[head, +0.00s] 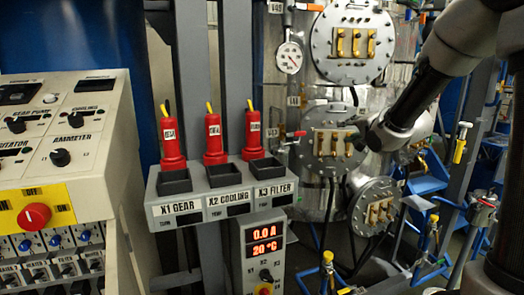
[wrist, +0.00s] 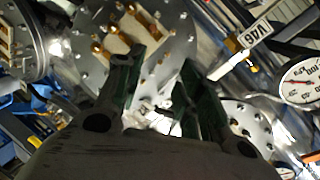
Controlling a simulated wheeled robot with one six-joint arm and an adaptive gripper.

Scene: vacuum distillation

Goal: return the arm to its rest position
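My arm (head: 414,98) enters the head view from the upper right and reaches down and left in front of the metal vessel. Its end is near the middle round flange (head: 326,118), but the gripper's fingers cannot be made out there. In the wrist view my gripper (wrist: 159,72) shows two dark fingers standing apart, with nothing seen held between them. A bolted flange with brass fittings (wrist: 112,42) lies beyond the fingers. I cannot tell the distance from the fingers to it.
Three red plugs, one of them (head: 214,140), stand on the grey X1–X3 socket box (head: 222,200). A control panel (head: 62,140) with a red stop button (head: 34,217) is at the left. A gauge (head: 289,58) sits beside the vessel. Blue frames (head: 428,187) and pipes crowd the right.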

